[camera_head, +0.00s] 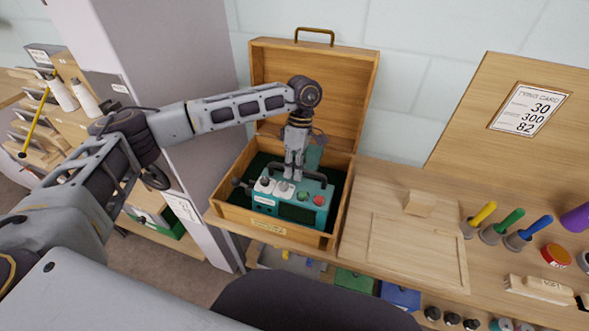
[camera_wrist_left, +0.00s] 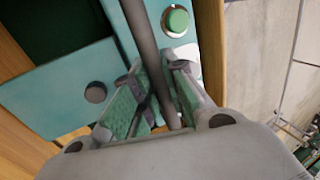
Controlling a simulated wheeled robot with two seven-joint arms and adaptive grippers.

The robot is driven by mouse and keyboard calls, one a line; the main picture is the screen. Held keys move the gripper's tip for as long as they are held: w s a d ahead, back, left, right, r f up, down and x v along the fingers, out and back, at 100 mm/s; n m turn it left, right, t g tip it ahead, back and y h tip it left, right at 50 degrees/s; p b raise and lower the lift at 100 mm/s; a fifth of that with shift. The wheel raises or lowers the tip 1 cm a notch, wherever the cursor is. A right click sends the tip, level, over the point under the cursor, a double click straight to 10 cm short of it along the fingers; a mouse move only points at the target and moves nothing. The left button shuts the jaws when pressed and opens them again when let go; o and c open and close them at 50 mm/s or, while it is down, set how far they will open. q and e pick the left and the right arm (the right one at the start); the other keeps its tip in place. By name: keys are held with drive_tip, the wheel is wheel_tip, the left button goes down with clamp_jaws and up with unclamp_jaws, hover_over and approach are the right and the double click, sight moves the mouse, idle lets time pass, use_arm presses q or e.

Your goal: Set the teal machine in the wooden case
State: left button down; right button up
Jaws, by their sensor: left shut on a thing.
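The teal machine (camera_head: 290,200) has a dark handle, white parts and red and green buttons. In the head view it is inside the outline of the open wooden case (camera_head: 328,238), over its dark green lining. I cannot tell whether it rests on the bottom. My left gripper (camera_head: 292,174) comes down from above and is shut on the machine's dark handle. The left wrist view shows the fingers (camera_wrist_left: 155,95) around the dark handle bar, with the machine's teal surface (camera_wrist_left: 60,85) and a green button beside it. My right gripper is not in view.
The case's lid (camera_head: 345,85) stands open at the back. A wooden worktop with a framed board (camera_head: 418,250) lies right of the case, with a wooden block (camera_head: 419,203) and colored-handled tools (camera_head: 510,222). A grey cabinet side (camera_head: 170,60) stands to the left.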

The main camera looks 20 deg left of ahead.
use_arm(q)
drive_tip(key=c, duration=1.4)
unclamp_jaws()
drive_tip(key=shift+o, duration=0.2)
drive_tip(key=shift+s+f, duration=0.1)
drive_tip(key=shift+f, duration=0.05)
drive_tip(key=v, duration=0.8)
drive_tip(key=shift+r, duration=0.35)
